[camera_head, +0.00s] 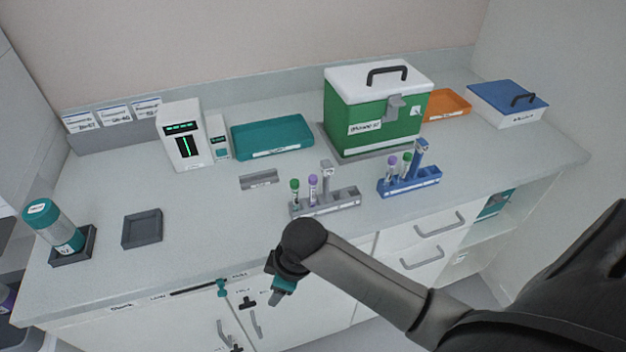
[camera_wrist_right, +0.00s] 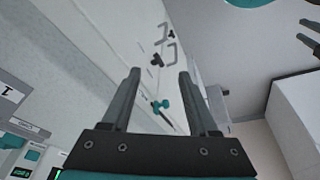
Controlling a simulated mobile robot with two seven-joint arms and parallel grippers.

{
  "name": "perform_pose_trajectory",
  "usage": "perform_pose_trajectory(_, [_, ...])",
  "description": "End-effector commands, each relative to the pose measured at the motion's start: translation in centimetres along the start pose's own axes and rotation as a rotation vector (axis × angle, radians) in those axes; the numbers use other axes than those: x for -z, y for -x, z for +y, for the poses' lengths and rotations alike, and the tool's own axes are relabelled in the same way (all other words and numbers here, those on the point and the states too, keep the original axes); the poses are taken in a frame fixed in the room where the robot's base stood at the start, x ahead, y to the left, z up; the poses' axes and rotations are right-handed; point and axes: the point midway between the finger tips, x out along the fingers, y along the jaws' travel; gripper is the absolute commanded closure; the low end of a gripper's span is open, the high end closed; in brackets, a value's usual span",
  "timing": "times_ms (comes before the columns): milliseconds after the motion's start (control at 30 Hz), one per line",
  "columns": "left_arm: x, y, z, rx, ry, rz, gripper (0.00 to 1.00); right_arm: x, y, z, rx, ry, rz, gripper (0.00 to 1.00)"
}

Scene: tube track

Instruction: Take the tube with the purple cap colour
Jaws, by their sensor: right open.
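Two tubes with purple caps show in the head view. One purple-capped tube (camera_head: 313,184) stands in the grey rack (camera_head: 338,203), beside a green-capped tube (camera_head: 294,189). My right gripper (camera_head: 280,293) is in front of the counter's front edge, left of and nearer than the grey rack, apart from all tubes. In the right wrist view my right gripper (camera_wrist_right: 159,74) is open, with nothing between its fingers.
Behind the racks stand a green box (camera_head: 372,123) with a white lid, a teal tray (camera_head: 272,137) and an orange tray (camera_head: 448,105). A teal-capped bottle (camera_head: 54,226) and a dark square tray (camera_head: 142,229) are at left. Counter left of the grey rack is mostly free.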

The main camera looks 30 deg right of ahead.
Motion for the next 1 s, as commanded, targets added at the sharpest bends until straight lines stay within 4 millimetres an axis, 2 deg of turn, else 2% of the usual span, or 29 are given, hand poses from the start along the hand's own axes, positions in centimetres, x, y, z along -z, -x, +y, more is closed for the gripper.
perform_pose_trajectory(33, [-0.1, 1.4, 0.1, -0.002, -0.001, -0.004, 0.50, 1.5, 3.2, 0.1, 0.002, 0.063, 0.008, 0.40])
perform_pose_trajectory(100, [-0.1, 2.4, 0.2, -0.003, -0.002, -0.006, 0.50, 3.0, 6.6, 0.1, 0.014, 0.172, 0.002, 0.40])
perform_pose_trajectory(133, [-0.1, 2.6, 0.2, -0.003, -0.002, -0.005, 0.50, 3.4, 7.5, 0.2, 0.019, 0.218, -0.005, 0.40])
perform_pose_trajectory(267, [0.0, 2.9, 0.2, -0.003, -0.003, -0.005, 0.50, 4.3, 9.7, 1.3, 0.040, 0.372, -0.043, 0.40])
perform_pose_trajectory(367, [0.1, 3.0, 0.2, -0.003, -0.003, -0.003, 0.50, 4.8, 10.8, 2.9, 0.052, 0.471, -0.078, 0.40])
perform_pose_trajectory(567, [0.4, 3.0, 0.1, -0.002, -0.003, 0.002, 0.50, 5.4, 13.6, 8.2, 0.076, 0.644, -0.165, 0.40])
perform_pose_trajectory(700, [0.6, 3.0, 0.1, -0.002, -0.002, 0.005, 0.50, 5.3, 16.9, 12.8, 0.101, 0.730, -0.226, 0.40])
perform_pose_trajectory(800, [0.7, 3.0, 0.1, -0.001, -0.001, 0.007, 0.50, 5.1, 19.4, 15.4, 0.120, 0.766, -0.251, 0.40])
perform_pose_trajectory(1000, [0.7, 3.0, 0.0, -0.001, 0.000, 0.007, 0.50, 4.7, 23.0, 18.4, 0.146, 0.797, -0.264, 0.40])
